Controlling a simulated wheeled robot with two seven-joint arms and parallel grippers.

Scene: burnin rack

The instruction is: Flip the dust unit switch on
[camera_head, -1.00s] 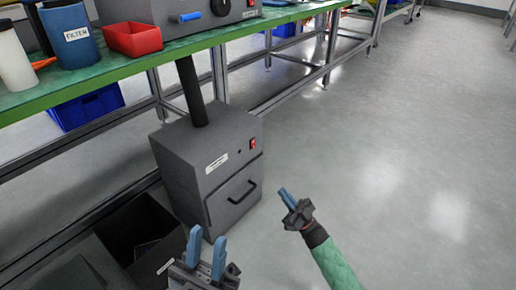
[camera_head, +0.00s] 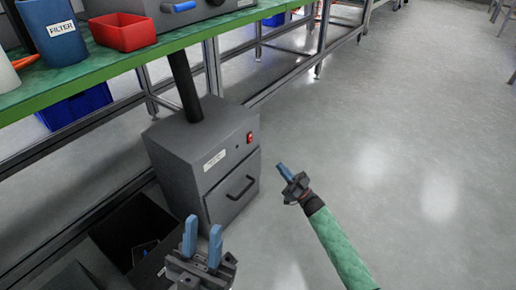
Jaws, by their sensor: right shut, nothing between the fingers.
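The dust unit (camera_head: 202,160) is a dark grey box on the floor under the bench, with a drawer handle on its front and a black hose rising from its top. Its red switch (camera_head: 250,138) is at the upper right of the front face; its position is too small to tell. My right gripper (camera_head: 283,170) is shut and empty, to the right of the unit and below the switch, apart from it. My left gripper (camera_head: 203,242) is open and empty, with its fingers pointing up in front of the unit's lower front.
A green-topped bench (camera_head: 108,66) runs above the unit, holding a red bin (camera_head: 123,32) and a blue FILTER container (camera_head: 52,32). A dark open box (camera_head: 130,232) stands left of my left gripper. The floor at the right is clear.

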